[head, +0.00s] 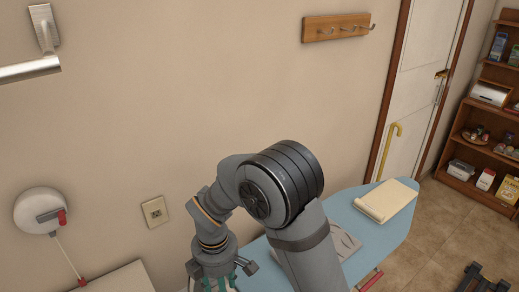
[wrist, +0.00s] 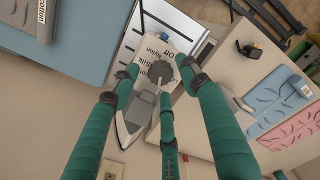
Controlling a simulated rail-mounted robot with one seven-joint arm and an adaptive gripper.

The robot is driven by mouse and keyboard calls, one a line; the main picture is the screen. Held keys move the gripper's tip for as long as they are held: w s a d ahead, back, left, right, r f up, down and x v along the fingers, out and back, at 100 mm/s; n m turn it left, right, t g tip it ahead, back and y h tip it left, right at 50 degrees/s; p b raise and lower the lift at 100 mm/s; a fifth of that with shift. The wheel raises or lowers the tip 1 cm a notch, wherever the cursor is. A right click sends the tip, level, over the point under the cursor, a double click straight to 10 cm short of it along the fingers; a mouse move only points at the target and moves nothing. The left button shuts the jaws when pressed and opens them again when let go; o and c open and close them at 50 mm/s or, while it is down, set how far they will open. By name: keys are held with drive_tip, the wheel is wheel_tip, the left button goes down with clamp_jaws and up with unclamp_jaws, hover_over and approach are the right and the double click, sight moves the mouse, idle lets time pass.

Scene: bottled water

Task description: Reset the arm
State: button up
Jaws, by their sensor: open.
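My arm reaches down in the middle of the head view. My gripper (head: 216,282) is at the bottom edge there, partly cut off, with green fingers. In the wrist view my gripper (wrist: 160,78) shows three green fingers, spread open with nothing clearly held. Below them is an iron (wrist: 135,120) with a grey pointed tip, a round dark dial and fabric names such as Nylon and Silk. I cannot tell how far the fingers are above it.
A blue ironing board (head: 392,232) stands at the right, with a folded cream cloth (head: 386,200) on it. A wooden shelf (head: 460,185) stands far right. Hooks (head: 337,28) and a socket (head: 155,211) are on the wall. A light surface (wrist: 215,105) is right of the iron.

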drive_tip(key=shift+f+n, duration=0.6)
drive_tip(key=shift+n, duration=0.1)
drive_tip(key=shift+r+n, duration=0.1)
drive_tip(key=shift+n, duration=0.6)
drive_tip(key=n, duration=0.2)
drive_tip(key=shift+n+p, duration=0.35)
drive_tip(key=shift+n, duration=0.05)
drive_tip(key=n, duration=0.4)
drive_tip(key=shift+p, duration=0.3)
drive_tip(key=shift+m, duration=0.7)
